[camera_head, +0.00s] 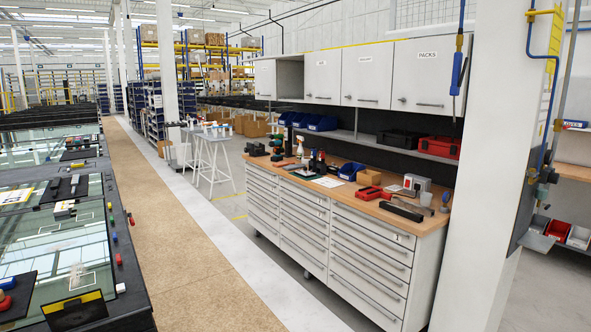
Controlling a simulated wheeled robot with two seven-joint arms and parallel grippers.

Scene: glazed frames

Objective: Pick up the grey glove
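I cannot make out a grey glove in the head view. Small dark and grey items lie on the long workbench (400,222) at the right, but they are too small to tell apart. Small grey and black items also lie on the glazed frame tables (135,268) at the left. Neither of my grippers is in view.
A brown floor lane (175,225) runs clear between the tables and the drawer bench. A white pillar (495,150) stands at the right front. White trestles (212,165) stand further back. A red case (439,147) sits on the shelf above the bench.

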